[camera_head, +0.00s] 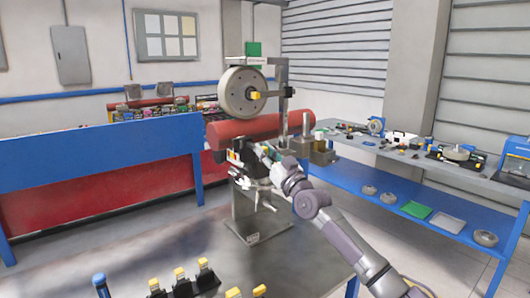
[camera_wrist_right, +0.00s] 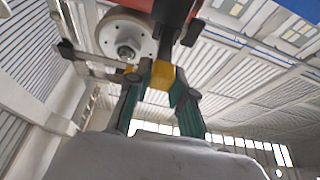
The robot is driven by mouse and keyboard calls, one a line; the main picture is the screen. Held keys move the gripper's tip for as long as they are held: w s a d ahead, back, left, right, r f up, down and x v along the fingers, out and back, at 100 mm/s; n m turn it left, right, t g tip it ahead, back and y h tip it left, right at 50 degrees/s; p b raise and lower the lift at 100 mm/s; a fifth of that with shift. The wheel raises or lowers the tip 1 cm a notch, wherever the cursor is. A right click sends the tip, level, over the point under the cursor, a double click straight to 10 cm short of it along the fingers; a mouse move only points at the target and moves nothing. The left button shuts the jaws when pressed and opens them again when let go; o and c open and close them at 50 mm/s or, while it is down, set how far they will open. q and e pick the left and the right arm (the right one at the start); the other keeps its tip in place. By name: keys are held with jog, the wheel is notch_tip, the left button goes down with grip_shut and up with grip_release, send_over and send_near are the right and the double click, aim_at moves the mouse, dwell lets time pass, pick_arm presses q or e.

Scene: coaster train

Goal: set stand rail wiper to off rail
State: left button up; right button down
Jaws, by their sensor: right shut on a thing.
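A stand (camera_head: 248,215) with a grey wheel (camera_head: 238,92) at its top rises from the near table. My right arm reaches in from the lower right, with its gripper (camera_head: 256,151) at the stand below the wheel. In the right wrist view, the two fingers (camera_wrist_right: 160,98) of my right gripper are shut on a yellow-tipped piece (camera_wrist_right: 163,75), which I take for the rail wiper. The wheel also shows in the right wrist view (camera_wrist_right: 120,35), above and left of the fingers. The wiper's setting cannot be read. My left gripper is not in view.
Several black clips with yellow tops (camera_head: 205,277) stand at the table's front edge, beside a blue-topped post (camera_head: 100,283). A red cylinder (camera_head: 270,130) lies behind the stand. A blue bench (camera_head: 420,182) with parts is at right. The table right of the stand is clear.

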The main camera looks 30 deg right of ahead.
jog(key=shift+w, duration=0.1)
jog(key=c, duration=1)
grip_release()
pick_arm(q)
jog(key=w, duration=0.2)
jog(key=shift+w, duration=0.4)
pick_arm(e)
jog(key=v, duration=1.2)
jog(key=shift+r, duration=0.1)
